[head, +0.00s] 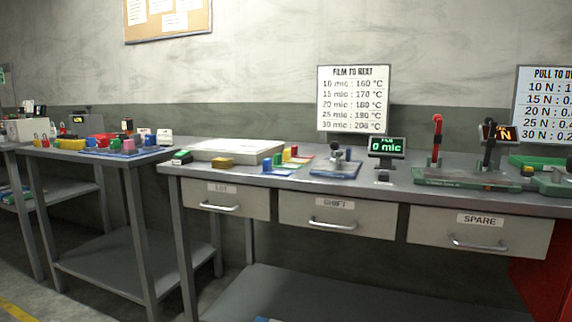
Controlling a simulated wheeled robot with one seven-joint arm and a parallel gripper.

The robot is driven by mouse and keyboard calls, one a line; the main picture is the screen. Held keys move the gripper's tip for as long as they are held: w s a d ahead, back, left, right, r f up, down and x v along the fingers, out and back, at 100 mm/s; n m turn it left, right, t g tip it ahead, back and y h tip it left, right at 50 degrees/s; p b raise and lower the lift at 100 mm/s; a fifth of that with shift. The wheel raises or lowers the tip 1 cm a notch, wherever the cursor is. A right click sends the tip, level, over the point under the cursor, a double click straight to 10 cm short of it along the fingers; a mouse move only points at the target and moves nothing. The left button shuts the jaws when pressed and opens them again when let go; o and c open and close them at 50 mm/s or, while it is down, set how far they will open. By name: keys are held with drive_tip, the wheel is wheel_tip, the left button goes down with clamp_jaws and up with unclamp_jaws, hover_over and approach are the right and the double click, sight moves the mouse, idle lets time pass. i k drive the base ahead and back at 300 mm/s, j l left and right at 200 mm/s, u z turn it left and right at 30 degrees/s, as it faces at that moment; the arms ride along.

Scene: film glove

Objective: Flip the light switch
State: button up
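I cannot make out a wall light switch in the head view; the grey wall (260,60) shows only a pinboard and signs. On the bench, a green-based device (468,180) carries an upright lever with a red handle (437,128) and a lever with a black handle (489,140). A small blue-based device (335,168) with a dark knob stands to its left. A small grey piece (383,177) sits in front of a display reading "0 mic" (387,147). My gripper is not in view.
The grey bench (400,192) has drawers labelled LOT (224,200), SHIFT (335,213) and SPARE (480,231), all shut. A white flat board (232,149) and coloured blocks (288,157) lie on it. A second table (110,160) at left holds small items. The near floor at left is clear.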

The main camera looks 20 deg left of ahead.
sight(182, 153)
drive_tip(key=u, duration=1.6)
